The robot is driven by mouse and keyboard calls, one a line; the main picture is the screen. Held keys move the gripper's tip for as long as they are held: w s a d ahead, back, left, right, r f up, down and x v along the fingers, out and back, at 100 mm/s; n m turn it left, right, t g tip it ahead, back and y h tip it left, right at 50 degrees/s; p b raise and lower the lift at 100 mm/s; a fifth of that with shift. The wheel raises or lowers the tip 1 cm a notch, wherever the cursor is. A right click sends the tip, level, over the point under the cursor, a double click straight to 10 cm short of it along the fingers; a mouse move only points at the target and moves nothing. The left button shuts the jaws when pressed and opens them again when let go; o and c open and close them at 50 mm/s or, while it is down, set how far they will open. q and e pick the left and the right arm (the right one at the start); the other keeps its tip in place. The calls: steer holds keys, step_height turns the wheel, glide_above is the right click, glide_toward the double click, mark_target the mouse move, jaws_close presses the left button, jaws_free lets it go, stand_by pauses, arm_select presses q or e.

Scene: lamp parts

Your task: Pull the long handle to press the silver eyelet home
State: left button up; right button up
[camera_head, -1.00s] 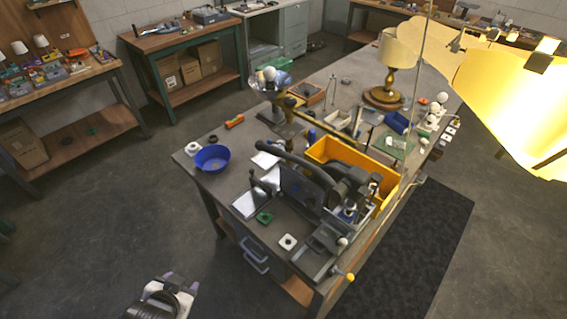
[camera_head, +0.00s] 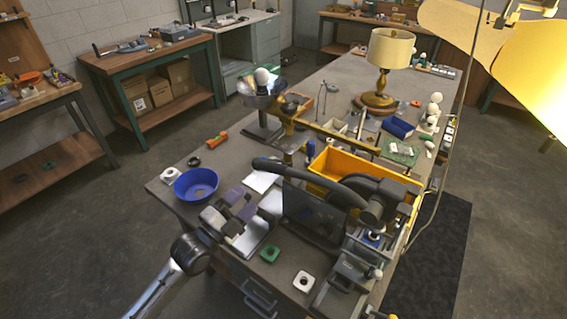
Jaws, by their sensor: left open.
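A dark machine (camera_head: 312,212) stands at the table's front, with a long curved black handle (camera_head: 305,172) reaching left from its round pivot on the right. A grey fixture (camera_head: 345,280) sits at its right front, with a yellow-tipped lever (camera_head: 380,314) at the bottom edge. I cannot make out the silver eyelet. My left gripper (camera_head: 243,205) has purplish fingers and is open over the table's front left. It is left of and below the handle's free end in the picture, apart from it. My right gripper is not in view.
A blue bowl (camera_head: 197,196) is left of my gripper. A green part (camera_head: 269,253) and a white square part (camera_head: 303,281) lie in front of the machine. A yellow bin (camera_head: 400,185) is behind it. A yellow lampshade (camera_head: 520,70) fills the upper right.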

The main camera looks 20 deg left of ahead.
arm_select(q)
steer(key=w+d+r, duration=0.1)
steer(key=w+d, duration=0.1)
steer(key=w, duration=0.4)
steer(key=w+d+r+m+b, duration=0.1)
steer(key=w+d+r, duration=0.1)
steer(key=w, duration=0.4)
steer(key=shift+w+d+r, duration=0.2)
steer(key=shift+w+d, duration=0.05)
steer(key=shift+d, duration=0.2)
jaws_close()
stand_by(0.4)
